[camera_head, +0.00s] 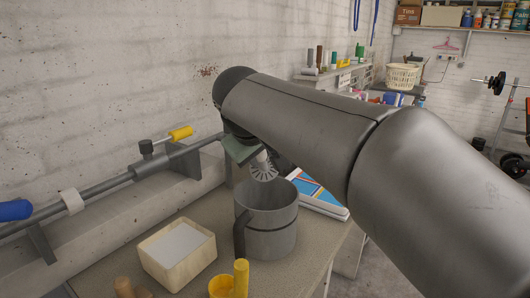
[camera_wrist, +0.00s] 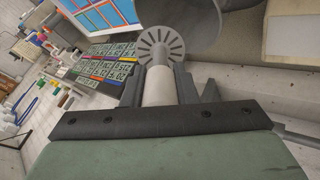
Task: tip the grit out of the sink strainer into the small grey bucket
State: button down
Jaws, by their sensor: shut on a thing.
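The sink strainer (camera_head: 263,168) is a slotted grey disc on a pale handle. My gripper (camera_head: 258,156) is shut on that handle. In the wrist view my gripper (camera_wrist: 161,88) has a finger on each side of the handle, and the slotted disc (camera_wrist: 161,46) points away from me. The small grey bucket (camera_head: 266,228) stands upright on the worktop with its handle at the left. In the head view the strainer hangs tilted at the bucket's far rim; I cannot tell whether they touch. The bucket (camera_wrist: 200,28) also shows behind the disc in the wrist view. No grit is clearly visible.
A beige box with a white block (camera_head: 178,247) stands left of the bucket. A yellow cup (camera_head: 224,287) is in front. A blue-and-white book (camera_head: 318,193) lies behind right. A pipe with a yellow valve handle (camera_head: 181,133) runs along the wall at left.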

jog(key=shift+r+g+y+p, duration=0.15)
jog(key=shift+r+g+p, duration=0.5)
jog(key=shift+p, duration=1.85)
jog(key=shift+r+g+y+p, duration=0.2)
jog(key=shift+g+p, duration=0.75)
jog(key=shift+p, duration=1.55)
jog(key=r+g+p, duration=0.1)
jog(key=p, duration=0.4)
jog(key=g+p, duration=0.2)
jog(key=p, duration=0.3)
jog(key=shift+r+g+y, duration=0.25)
jog(key=shift+r+g, duration=0.05)
jog(key=shift+r, duration=0.05)
jog(key=shift+f, duration=0.1)
jog(key=shift+w+r+g, duration=0.1)
jog(key=shift+r+g, duration=0.1)
jog(key=shift+g, duration=0.5)
